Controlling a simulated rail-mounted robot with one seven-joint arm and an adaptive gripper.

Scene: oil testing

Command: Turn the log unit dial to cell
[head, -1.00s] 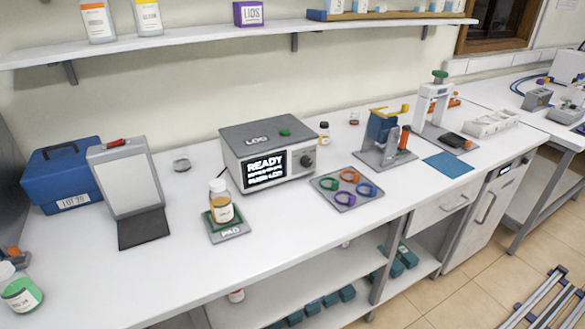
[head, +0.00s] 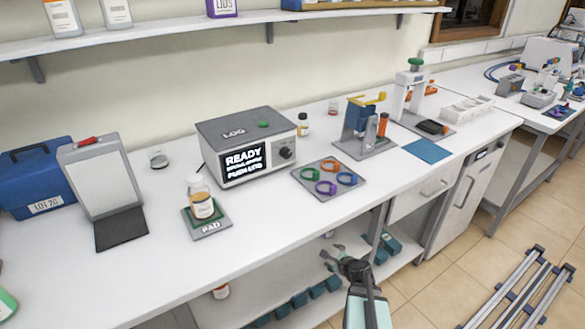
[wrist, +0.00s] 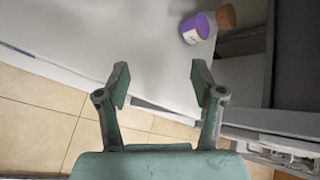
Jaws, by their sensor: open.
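The log unit is a grey box marked LOG (head: 232,150) on the bench, with a lit screen (head: 245,162) reading READY and smaller text too blurred to read. Its dark round dial (head: 286,153) sits on the front face, right of the screen; I cannot read its setting. A green button (head: 263,124) is on the top. My gripper (head: 328,256) is in front of the bench, below its front edge and well apart from the dial. In the wrist view my gripper (wrist: 158,82) is open, with nothing between its fingers.
A pad (head: 212,228) with an amber bottle (head: 202,198) stands left of the unit. A tray with coloured rings (head: 303,177) lies to its right. A small bottle (head: 303,124) stands beside the unit.

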